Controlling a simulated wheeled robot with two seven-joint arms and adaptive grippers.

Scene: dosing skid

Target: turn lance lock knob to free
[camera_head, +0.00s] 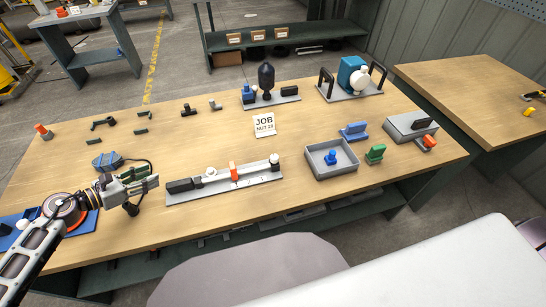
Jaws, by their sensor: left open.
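A long grey fixture (225,184) lies across the front of the table. It carries a black block (180,186), a pale bar, an orange upright piece (233,169) and a small white knob (274,158) at its right end. Another small pale round part (210,171) sits near its left end. I cannot tell which of these is the lance lock knob, or how it is set. My left gripper (152,182) is open just left of the black block, apart from the knobs. My right gripper is not in view.
A grey tray (318,173) holds a blue part. Green and blue blocks and a grey box (399,129) stand to the right. A blue pump unit (352,72) and a dark-bulbed unit (266,78) stand behind. A JOB card (264,124) stands mid-table, with clear wood around it.

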